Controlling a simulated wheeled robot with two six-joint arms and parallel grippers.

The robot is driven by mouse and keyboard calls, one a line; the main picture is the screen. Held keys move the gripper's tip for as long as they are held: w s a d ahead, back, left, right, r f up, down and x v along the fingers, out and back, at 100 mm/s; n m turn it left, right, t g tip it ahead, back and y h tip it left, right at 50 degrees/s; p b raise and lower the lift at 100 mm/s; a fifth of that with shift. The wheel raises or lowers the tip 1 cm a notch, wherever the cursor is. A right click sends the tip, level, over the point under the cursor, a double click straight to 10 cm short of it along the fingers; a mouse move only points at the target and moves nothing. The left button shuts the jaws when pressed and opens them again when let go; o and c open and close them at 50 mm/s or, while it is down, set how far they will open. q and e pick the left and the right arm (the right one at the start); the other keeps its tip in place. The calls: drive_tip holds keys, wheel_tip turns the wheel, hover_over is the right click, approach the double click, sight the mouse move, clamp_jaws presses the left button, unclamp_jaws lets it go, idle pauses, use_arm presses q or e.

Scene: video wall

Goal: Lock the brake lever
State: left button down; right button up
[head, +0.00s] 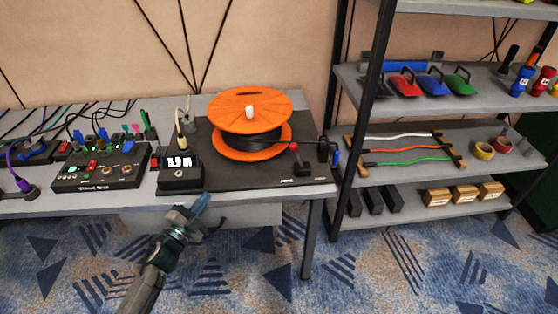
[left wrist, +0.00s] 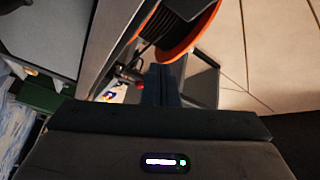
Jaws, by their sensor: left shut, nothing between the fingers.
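The brake lever (head: 294,147) has a red knob on a dark stem and stands on the black base to the right of the orange cable reel (head: 249,112). In the left wrist view the lever's red knob (left wrist: 125,73) shows small, beyond and left of the fingers. My left gripper (head: 202,203) is shut and empty, in front of the table's edge just below the meter box, well left of the lever and apart from it. In the left wrist view its closed blue fingers (left wrist: 162,85) show in the middle. My right gripper is in neither view.
A meter box (head: 181,181) with a lit display and a switch box (head: 101,166) stand left of the reel. A shelf post (head: 357,130) rises near the table's right end. The floor in front is clear.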

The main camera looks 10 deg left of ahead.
use_arm(q)
drive_tip(key=shift+d+r+m+g+h+b, duration=0.1)
drive_tip(key=shift+d+r+m+g+h, duration=0.45)
drive_tip(key=shift+m+h, duration=1.2)
drive_tip(key=shift+d+r+m+g+h+b, duration=0.1)
drive_tip(key=shift+d+m+g+h, duration=0.75)
drive_tip(key=shift+m+h, duration=0.85)
drive_tip(key=shift+d+r+m+g+h+b, duration=0.1)
drive_tip(key=shift+d+r+m+g+h, duration=0.3)
drive_tip(key=shift+m+g+h, duration=1.2)
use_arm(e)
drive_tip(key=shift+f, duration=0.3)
use_arm(q)
drive_tip(key=shift+m+t+y, duration=0.25)
drive_tip(key=shift+m+t, duration=0.2)
drive_tip(key=shift+t, duration=0.25)
